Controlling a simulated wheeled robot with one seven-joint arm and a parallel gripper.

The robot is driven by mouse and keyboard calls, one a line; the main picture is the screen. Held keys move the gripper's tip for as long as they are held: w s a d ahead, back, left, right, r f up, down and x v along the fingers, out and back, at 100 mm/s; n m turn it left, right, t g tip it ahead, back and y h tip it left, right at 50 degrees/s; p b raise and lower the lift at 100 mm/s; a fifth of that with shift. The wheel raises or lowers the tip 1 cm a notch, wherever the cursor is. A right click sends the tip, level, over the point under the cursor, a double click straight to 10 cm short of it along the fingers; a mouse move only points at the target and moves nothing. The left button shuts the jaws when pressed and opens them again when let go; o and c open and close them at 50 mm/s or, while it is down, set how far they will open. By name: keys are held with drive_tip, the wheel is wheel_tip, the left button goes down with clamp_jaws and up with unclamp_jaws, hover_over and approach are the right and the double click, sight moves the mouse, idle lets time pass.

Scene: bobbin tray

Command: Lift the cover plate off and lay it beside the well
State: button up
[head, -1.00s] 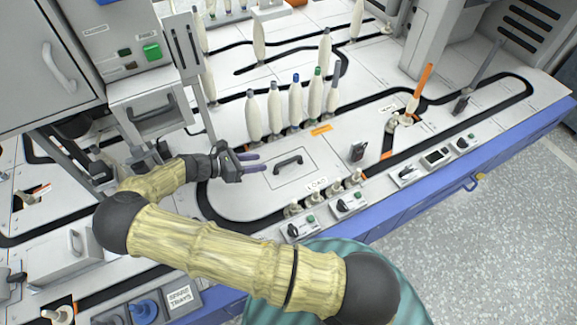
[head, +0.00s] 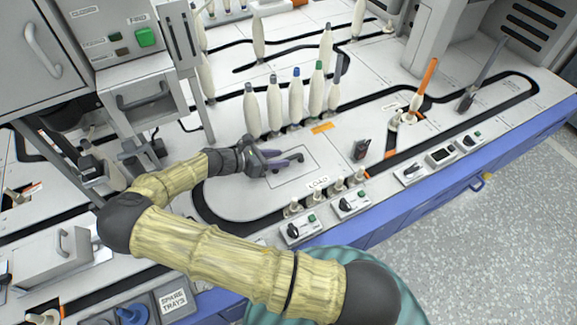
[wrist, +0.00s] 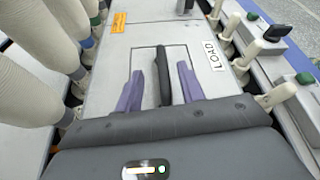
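The cover plate (head: 306,177) is a light grey square panel lying flat in the white deck, behind the LOAD label. It also shows in the wrist view (wrist: 146,58). Its dark bar handle (wrist: 164,72) stands up from its middle. My gripper (head: 280,162) is at the handle, with its purple fingers open. In the wrist view, one finger of my gripper (wrist: 160,88) is on each side of the handle, with a visible gap on both sides. The well is not visible; the plate hides whatever is under it.
Several cream bobbins (head: 275,104) stand in a row just behind the plate. Small posts (head: 338,185) and a switch box (head: 351,203) line the front edge. A small dark device (head: 360,150) stands to the right. Some bare deck (head: 237,200) lies left of the plate.

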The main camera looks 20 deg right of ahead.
drive_tip(key=b+x, duration=0.2)
drive_tip(key=x, duration=0.1)
drive_tip(key=shift+s+f, duration=0.1)
drive_tip(key=shift+s, duration=0.1)
drive_tip(key=shift+w+d+b, duration=0.1)
drive_tip(key=shift+d+b, duration=0.35)
clamp_jaws()
